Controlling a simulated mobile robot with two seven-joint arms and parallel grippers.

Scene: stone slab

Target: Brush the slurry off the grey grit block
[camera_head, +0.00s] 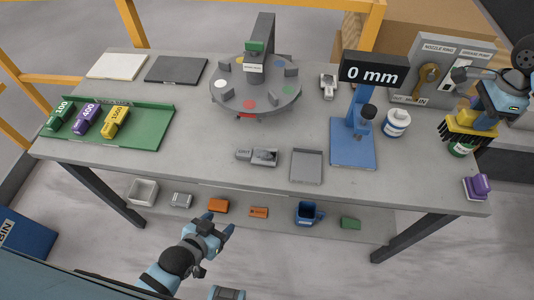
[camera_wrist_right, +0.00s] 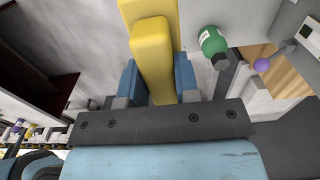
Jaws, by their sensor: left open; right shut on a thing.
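A grey block (camera_head: 244,155) lies on the stone-grey worktop near the middle front edge, with a dark patch on its right part; I take it to be the grit block. My right gripper (camera_head: 487,112) is shut on a yellow brush (camera_head: 462,130) with bristles hanging down, over the right end of the table, far from the block. In the right wrist view the brush's yellow handle (camera_wrist_right: 153,60) sits between the blue fingers. My left gripper (camera_head: 222,230) is open and empty in front of the table, below the block in the picture.
A grey tray (camera_head: 306,167) lies right of the block. A turntable (camera_head: 255,95) is behind. A green rack (camera_head: 145,135) with coloured blocks is left.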

